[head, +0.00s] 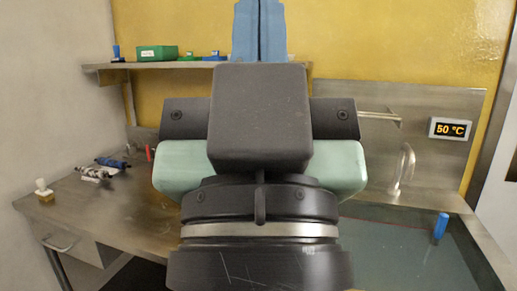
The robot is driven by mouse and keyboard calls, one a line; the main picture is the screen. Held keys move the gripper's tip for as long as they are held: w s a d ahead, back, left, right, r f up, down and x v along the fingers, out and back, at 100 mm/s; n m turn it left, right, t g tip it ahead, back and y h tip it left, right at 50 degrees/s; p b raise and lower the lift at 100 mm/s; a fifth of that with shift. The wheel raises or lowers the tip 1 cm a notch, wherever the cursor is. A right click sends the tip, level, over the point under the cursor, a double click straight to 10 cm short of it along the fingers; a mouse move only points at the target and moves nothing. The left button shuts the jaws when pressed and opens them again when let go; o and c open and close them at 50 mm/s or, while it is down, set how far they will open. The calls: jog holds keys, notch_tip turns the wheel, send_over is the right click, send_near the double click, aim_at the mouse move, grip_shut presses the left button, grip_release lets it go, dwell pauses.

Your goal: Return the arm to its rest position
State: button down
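My gripper (259,12) rises in the middle of the head view, with its dark wrist and pale green housing close to the camera. Its two blue fingers point up and lie side by side with only a thin dark line between them, so it looks shut. The top edge of the picture cuts off the fingertips. I see nothing held in the part that shows. The arm hides the middle of the bench and part of the shelf behind it.
A steel bench (125,212) on the left carries small tools (97,173) and a white-topped brush (42,190). A shelf (170,66) holds a green box (157,52). On the right are a basin (410,245), a blue-handled object (440,226), a faucet (405,168) and a 50 °C display (450,128).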

notch_tip(320, 180, up, 16)
jog(key=p, duration=1.3)
